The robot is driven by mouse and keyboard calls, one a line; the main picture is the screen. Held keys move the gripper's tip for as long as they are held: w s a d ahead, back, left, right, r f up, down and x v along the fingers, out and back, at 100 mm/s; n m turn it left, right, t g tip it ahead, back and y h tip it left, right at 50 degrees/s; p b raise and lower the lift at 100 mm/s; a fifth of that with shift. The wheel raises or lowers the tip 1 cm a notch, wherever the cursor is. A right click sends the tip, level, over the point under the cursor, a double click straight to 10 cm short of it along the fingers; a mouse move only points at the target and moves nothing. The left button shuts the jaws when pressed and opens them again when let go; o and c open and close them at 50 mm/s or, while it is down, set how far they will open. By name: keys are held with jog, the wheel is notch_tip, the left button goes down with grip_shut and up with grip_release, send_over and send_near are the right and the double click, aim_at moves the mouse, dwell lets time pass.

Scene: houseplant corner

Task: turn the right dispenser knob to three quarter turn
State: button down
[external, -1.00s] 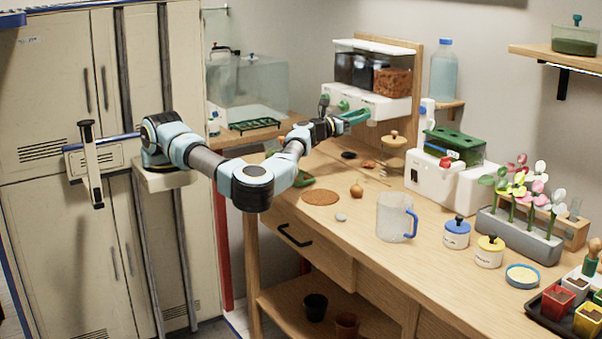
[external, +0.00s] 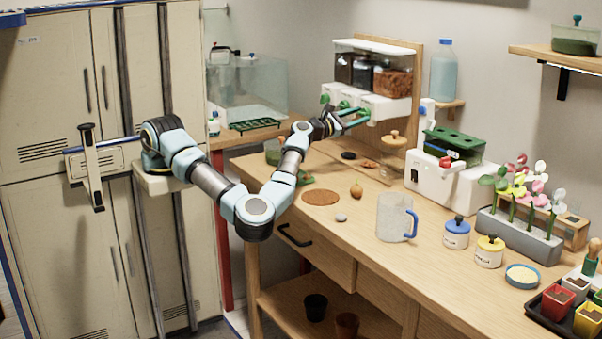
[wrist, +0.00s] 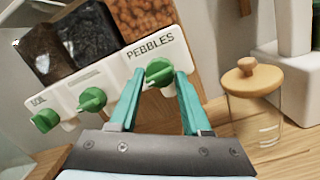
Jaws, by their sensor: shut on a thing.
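The white dispenser (external: 378,106) with three clear bins hangs on the wooden back panel at the back of the bench. Its right knob (wrist: 160,72), green and under the PEBBLES label, shows in the wrist view. My gripper (external: 360,114) reaches it from the left in the external view. In the wrist view the teal fingers of my gripper (wrist: 160,80) are shut on this knob, one on each side. The middle knob (wrist: 92,99) and the left knob (wrist: 45,121), by the SOIL label, are free. The knob's exact angle is hard to read.
A jar with a wooden lid (wrist: 250,100) stands right of the gripper. The bench (external: 350,250) below holds a clear pitcher (external: 393,217), a cork mat (external: 320,197) and lidded jars. A white machine (external: 440,172) stands further right.

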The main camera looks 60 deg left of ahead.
jog(key=shift+c, duration=1.8)
grip_release()
jog(key=s+f+b, duration=0.1)
jog(key=s+b, duration=0.1)
jog(key=s, duration=0.8)
jog(key=shift+s+f+b, duration=0.25)
jog(key=shift+s+b, duration=0.1)
jog(key=shift+b, duration=0.05)
jog(key=shift+d, duration=0.1)
